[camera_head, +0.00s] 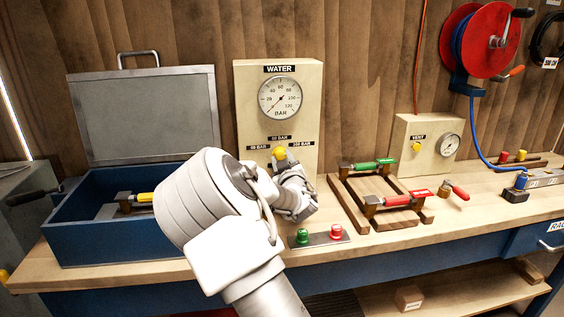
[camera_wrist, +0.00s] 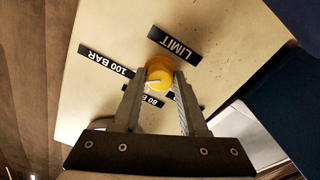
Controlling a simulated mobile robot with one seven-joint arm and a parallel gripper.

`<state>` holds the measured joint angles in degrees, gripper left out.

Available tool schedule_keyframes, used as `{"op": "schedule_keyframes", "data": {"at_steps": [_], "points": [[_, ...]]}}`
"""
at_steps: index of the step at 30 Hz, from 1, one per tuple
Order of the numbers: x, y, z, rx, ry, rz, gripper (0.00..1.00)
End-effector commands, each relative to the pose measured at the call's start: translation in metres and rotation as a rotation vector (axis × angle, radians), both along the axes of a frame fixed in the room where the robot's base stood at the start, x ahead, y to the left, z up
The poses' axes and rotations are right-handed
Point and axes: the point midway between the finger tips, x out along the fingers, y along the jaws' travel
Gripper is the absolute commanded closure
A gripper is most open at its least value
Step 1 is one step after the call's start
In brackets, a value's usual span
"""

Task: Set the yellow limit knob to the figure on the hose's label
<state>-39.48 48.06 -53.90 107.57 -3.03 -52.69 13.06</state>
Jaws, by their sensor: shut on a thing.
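The yellow limit knob (camera_head: 279,153) sits on the front of the cream WATER panel (camera_head: 308,85). Labels around it read 60 BAR, 80 BAR and 100 BAR. In the wrist view my gripper (camera_wrist: 161,84) is shut on the knob (camera_wrist: 158,70), one finger on each side. A white mark on the knob points left in that view, seemingly between the 100 BAR label (camera_wrist: 105,62) and the partly hidden 80 BAR label. The LIMIT label (camera_wrist: 174,45) is visible. A blue hose (camera_head: 474,125) hangs from the red reel (camera_head: 478,40); I cannot read a figure on it.
The water gauge (camera_head: 280,98) is above the knob. A green and a red button (camera_head: 336,231) lie on the bench below. A blue box (camera_head: 105,245), wooden rack (camera_head: 395,240) and VENT panel (camera_head: 405,160) stand nearby. A black coil with a small label (camera_head: 550,62) hangs far right.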

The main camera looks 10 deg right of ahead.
Motion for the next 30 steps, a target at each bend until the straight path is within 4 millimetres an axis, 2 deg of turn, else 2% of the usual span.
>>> {"op": "schedule_keyframes", "data": {"at_steps": [30], "points": [[0.0000, -0.0001, -0.0021, -0.937, -0.002, 0.000, 1.00]]}}
